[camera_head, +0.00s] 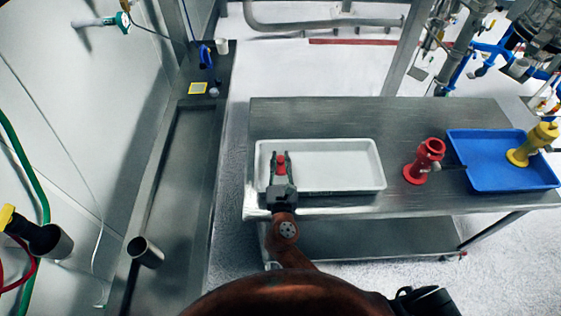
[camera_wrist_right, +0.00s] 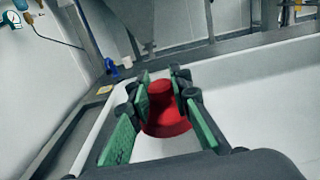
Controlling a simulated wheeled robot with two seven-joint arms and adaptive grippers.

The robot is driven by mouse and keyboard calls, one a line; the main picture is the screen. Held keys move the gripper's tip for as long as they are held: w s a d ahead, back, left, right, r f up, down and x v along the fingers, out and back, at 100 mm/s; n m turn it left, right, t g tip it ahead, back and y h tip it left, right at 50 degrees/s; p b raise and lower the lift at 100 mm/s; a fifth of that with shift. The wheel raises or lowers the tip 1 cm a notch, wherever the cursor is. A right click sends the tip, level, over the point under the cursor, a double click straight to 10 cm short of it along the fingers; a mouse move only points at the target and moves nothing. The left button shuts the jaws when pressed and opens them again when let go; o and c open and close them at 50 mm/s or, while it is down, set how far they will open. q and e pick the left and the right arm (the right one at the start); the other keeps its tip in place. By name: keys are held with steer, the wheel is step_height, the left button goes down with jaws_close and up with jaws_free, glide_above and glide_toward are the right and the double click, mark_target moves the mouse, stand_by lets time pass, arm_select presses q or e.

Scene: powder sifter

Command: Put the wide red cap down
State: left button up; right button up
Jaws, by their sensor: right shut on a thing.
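The wide red cap (camera_wrist_right: 166,122) is between the green-padded fingers of my right gripper (camera_wrist_right: 158,92) in the right wrist view. Its narrow part is in the grip and its wide rim faces down. In the head view the right gripper (camera_head: 280,170) is over the left end of the white tray (camera_head: 340,186), with the red cap (camera_head: 281,160) at its tips. I cannot tell whether the cap touches the tray floor. My left gripper is not in view.
A red flanged piece (camera_head: 415,172) stands on the steel table (camera_head: 330,116) right of the white tray. Further right, a blue tray (camera_head: 490,176) holds a yellow flanged piece (camera_head: 530,148). The rest of the white tray is empty. A steel bench (camera_head: 180,190) runs along the left.

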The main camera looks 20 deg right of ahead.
steer(key=shift+f, duration=0.35)
steer(key=shift+f, duration=0.5)
steer(key=shift+s+f, duration=0.1)
steer(key=o, duration=0.9)
steer(key=shift+f, duration=0.25)
steer(key=shift+o, duration=0.2)
steer(key=shift+r, duration=0.1)
steer(key=v, duration=0.4)
steer(key=r+v, duration=0.1)
steer(key=v, duration=0.3)
steer(key=p+v, duration=0.1)
steer(key=v, duration=0.3)
steer(key=shift+r, duration=0.4)
